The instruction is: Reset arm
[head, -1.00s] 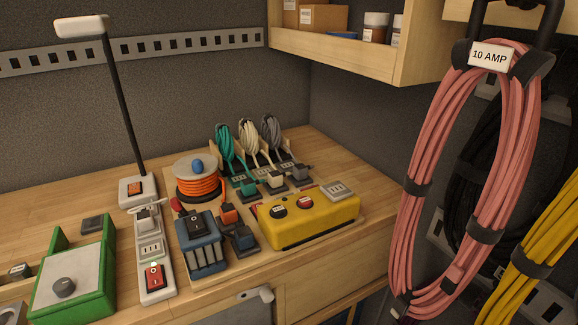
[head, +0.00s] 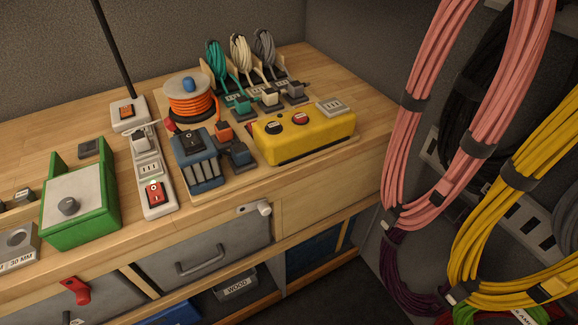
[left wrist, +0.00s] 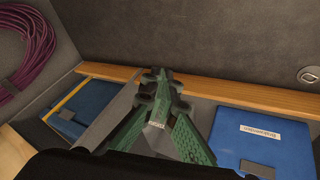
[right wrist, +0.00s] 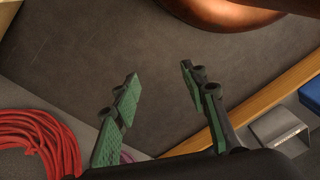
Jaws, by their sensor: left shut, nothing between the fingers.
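My left gripper (left wrist: 161,80) shows in the left wrist view with its green-padded fingers shut together and nothing between them. My right gripper (right wrist: 160,74) shows in the right wrist view with its fingers wide apart and empty, over a dark grey surface. Neither gripper is in the head view. A pink cord coil (head: 412,133) hangs at the right of the head view, its top out of frame. A yellow cord coil (head: 505,215), a black coil (head: 470,130) and a purple coil (head: 405,270) hang near it.
The wooden bench (head: 70,125) carries a yellow power box (head: 310,138), an orange cord reel (head: 190,105), a power strip (head: 150,180) and a green box (head: 80,205). Blue bins (left wrist: 262,135) flank my left gripper. A red cord coil (right wrist: 38,140) lies left of my right gripper.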

